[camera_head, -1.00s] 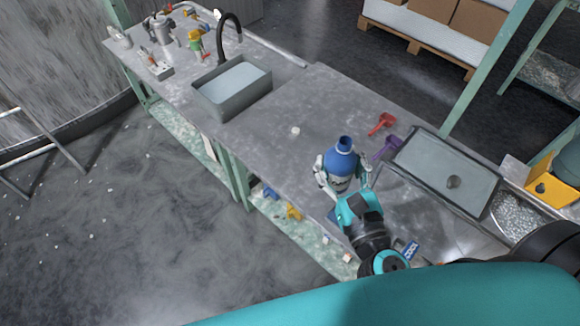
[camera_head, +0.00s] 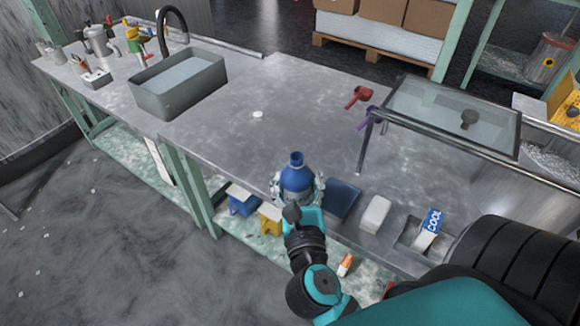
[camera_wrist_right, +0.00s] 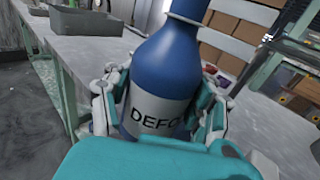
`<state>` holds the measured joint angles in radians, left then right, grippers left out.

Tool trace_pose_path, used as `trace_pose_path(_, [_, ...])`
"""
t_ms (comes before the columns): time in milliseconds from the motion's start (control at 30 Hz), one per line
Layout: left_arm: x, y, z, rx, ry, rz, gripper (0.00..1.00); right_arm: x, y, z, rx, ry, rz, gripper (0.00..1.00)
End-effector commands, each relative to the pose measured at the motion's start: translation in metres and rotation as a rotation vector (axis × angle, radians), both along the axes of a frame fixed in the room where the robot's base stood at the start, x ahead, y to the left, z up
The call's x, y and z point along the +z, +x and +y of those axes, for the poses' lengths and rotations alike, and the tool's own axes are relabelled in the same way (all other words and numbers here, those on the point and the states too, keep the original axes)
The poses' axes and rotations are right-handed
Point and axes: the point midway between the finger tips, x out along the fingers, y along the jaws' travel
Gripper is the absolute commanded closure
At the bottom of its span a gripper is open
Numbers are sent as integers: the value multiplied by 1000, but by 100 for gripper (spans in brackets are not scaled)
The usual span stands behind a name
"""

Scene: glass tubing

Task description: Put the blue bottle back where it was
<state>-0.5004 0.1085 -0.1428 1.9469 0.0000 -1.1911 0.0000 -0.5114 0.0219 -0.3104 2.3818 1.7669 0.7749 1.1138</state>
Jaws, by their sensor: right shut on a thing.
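The blue bottle (camera_head: 297,177) is upright at the front edge of the metal workbench, in the middle of the head view. My right gripper (camera_head: 298,190) is shut around its body. In the right wrist view the blue bottle (camera_wrist_right: 165,75) fills the middle, with a grey label reading "DEFO". The fingers of my right gripper (camera_wrist_right: 158,110) press on its two sides. Whether the bottle's base touches the bench is hidden by the gripper. My left gripper is not in view.
The workbench (camera_head: 240,130) has free room behind the bottle. A small white cap (camera_head: 257,114), a red scoop (camera_head: 358,96) and a purple scoop (camera_head: 367,120) lie there. A glass-topped stand (camera_head: 450,110) is at right. A dark blue pad (camera_head: 342,200) and white block (camera_head: 375,214) sit right of the bottle.

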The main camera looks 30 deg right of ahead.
Motion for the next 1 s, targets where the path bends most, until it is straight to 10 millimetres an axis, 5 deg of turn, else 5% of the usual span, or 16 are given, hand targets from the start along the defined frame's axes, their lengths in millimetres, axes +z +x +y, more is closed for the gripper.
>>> trace_pose_path(500, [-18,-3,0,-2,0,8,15,-8,108,-61,0,-3,-4,86])
trace_pose_path(833, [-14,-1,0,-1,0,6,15,-17,134,-76,0,-1,0,86])
trace_pose_path(1000, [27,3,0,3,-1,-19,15,-40,133,-75,1,-1,0,86])
